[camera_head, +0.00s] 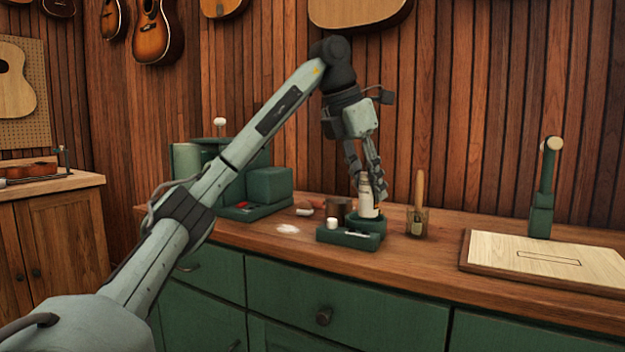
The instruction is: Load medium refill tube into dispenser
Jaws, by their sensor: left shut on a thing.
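A white tube (367,204) stands upright in the raised round part of a green holder (372,227) on the wooden counter. My left gripper (368,181) points down from above and is shut on the top of the tube. A green machine (262,186), which may be the dispenser, stands on the counter to the left, partly behind my left arm. I cannot tell the tube's size from any marking. My right gripper does not show.
A small white piece (332,223) sits in the holder's low tray. A brown cup (339,208) stands just behind. A jar with a brush (417,217) stands close on the right. A wooden board (545,262) with a green post (543,205) lies farther right.

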